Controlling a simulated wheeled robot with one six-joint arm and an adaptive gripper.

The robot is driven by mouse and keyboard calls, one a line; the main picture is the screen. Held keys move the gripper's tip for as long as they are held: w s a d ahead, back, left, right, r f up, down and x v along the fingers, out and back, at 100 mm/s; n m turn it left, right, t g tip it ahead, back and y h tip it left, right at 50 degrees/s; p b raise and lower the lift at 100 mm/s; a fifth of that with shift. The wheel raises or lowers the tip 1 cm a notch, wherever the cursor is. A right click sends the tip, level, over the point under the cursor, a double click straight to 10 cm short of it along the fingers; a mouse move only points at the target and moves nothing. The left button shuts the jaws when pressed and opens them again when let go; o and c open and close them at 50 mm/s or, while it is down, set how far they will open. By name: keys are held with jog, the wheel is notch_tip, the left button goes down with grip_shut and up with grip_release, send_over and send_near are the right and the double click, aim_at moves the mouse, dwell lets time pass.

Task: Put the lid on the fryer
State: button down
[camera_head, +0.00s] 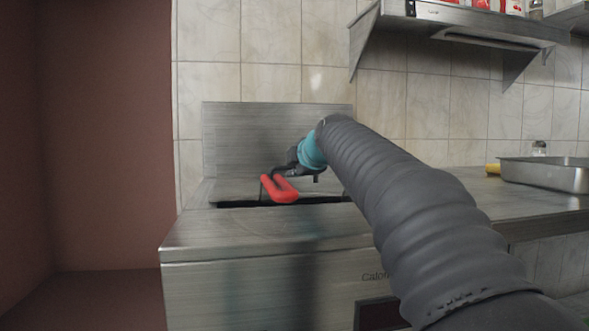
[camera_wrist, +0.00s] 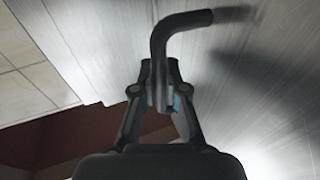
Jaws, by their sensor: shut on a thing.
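The fryer (camera_head: 255,240) is a brushed-steel unit with a tall back panel (camera_head: 240,135) against the tiled wall. A flat steel sheet that looks like the lid (camera_head: 232,189) lies over its top, with a dark gap along the front edge. I cannot tell whether it is fully seated. My gripper (camera_head: 300,158) is above the sheet, partly hidden by my arm. In the wrist view, my gripper (camera_wrist: 158,75) is shut on a dark bent bar handle (camera_wrist: 160,42), with brushed steel behind it. A red grip (camera_head: 279,188) shows just in front of my gripper.
A steel counter (camera_head: 475,200) runs to the right, with a steel tray (camera_head: 545,174), a yellow object (camera_head: 492,169) and a small shaker (camera_head: 539,148). A dark red wall (camera_head: 100,140) stands at the left.

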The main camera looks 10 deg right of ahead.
jog(key=shift+f, duration=0.1)
jog(key=c, duration=1.3)
grip_release()
jog(key=shift+o, duration=0.8)
